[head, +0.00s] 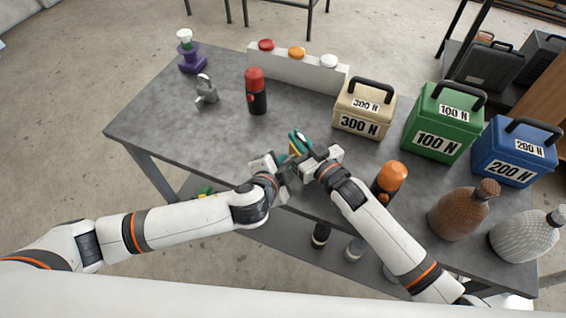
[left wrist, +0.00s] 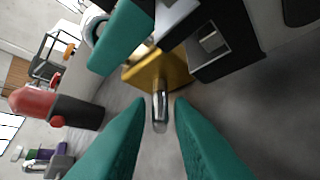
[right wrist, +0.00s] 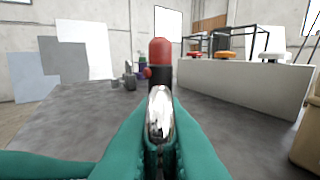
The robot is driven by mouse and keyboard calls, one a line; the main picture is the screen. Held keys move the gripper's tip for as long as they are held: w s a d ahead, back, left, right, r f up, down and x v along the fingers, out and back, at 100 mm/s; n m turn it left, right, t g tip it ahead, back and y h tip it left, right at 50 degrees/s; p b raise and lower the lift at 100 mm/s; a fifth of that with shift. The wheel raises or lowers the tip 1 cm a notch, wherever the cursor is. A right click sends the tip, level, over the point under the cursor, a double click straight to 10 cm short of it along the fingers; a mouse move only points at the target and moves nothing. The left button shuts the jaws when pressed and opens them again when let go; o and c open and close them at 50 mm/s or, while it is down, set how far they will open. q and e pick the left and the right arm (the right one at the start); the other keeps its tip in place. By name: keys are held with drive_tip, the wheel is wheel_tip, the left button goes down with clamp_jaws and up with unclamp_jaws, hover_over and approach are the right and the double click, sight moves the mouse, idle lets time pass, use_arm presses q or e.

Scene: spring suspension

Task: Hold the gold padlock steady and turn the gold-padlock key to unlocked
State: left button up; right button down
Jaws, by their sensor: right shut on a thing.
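The gold padlock (left wrist: 158,70) shows in the left wrist view as a gold block with a silver key (left wrist: 160,110) sticking out of it. My right gripper (right wrist: 160,150) is shut on the padlock, with the shiny shackle (right wrist: 160,112) rising between its fingers in the right wrist view. My left gripper (left wrist: 160,112) is open, one teal finger on each side of the key, with a visible gap on both sides. In the head view both grippers, left (head: 286,160) and right (head: 301,147), meet near the table's front edge and mostly hide the padlock.
A red-topped black bottle (head: 257,92), a grey padlock-like piece (head: 207,90) and a purple stand (head: 192,62) are farther back. Tan (head: 362,110), green (head: 440,125) and blue (head: 512,150) weights and an orange-capped bottle (head: 391,178) are to the right. The grey table (head: 170,125) is clear at left.

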use_arm(q)
drive_tip(key=shift+w+d+f, duration=0.1)
drive_tip(key=shift+w+f, duration=0.05)
drive_tip(key=shift+w, duration=0.1)
clamp_jaws()
drive_tip(key=shift+s+f+m+t, duration=0.1)
drive_tip(key=shift+m+t, duration=0.2)
drive_tip(key=shift+t, duration=0.3)
unclamp_jaws()
